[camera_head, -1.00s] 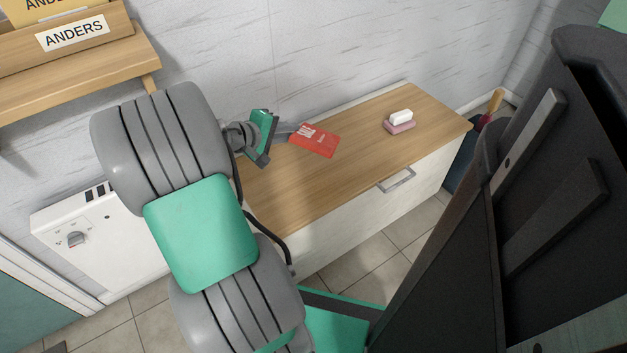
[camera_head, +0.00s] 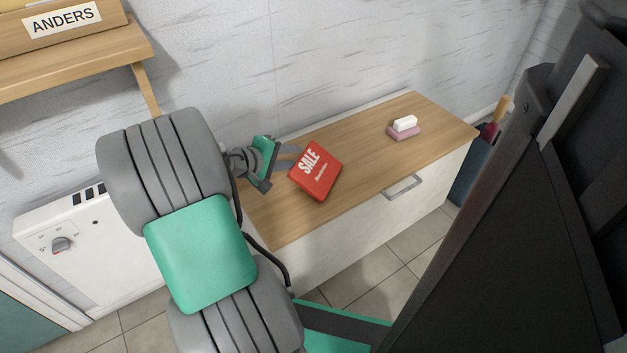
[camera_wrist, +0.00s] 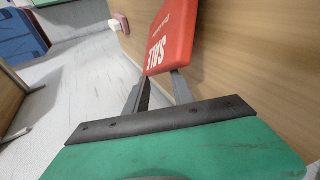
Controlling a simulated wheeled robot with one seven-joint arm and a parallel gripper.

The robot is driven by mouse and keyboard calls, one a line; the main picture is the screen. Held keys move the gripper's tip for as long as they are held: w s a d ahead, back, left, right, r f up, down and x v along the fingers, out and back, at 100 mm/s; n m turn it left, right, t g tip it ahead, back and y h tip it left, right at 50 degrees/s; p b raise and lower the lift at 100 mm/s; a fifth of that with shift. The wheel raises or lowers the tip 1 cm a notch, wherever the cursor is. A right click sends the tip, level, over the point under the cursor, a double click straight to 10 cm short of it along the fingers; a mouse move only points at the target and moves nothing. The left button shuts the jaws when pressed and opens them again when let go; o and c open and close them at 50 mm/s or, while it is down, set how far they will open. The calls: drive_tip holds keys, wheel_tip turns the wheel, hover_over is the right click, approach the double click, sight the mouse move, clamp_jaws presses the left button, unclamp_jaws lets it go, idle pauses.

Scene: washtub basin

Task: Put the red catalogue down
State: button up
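The red catalogue (camera_head: 316,171), marked "SALE" in white, is at the tips of my gripper (camera_head: 292,160), over the left part of the wooden counter top. My gripper is shut on its near edge. The catalogue is tilted with its printed face showing; I cannot tell whether its lower edge touches the counter. In the wrist view the catalogue (camera_wrist: 172,36) extends beyond the two grey fingers (camera_wrist: 162,82), and its far end is cut off by the top of the frame.
The wooden counter (camera_head: 375,150) has free room in the middle. A white block on a pink soap dish (camera_head: 403,131) stands toward its right end. The wall is close behind. A shelf (camera_head: 75,65) with an "ANDERS" box hangs at upper left, above a white appliance (camera_head: 85,255).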

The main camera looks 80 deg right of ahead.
drive_tip(key=p+v, duration=0.5)
drive_tip(key=v, duration=0.3)
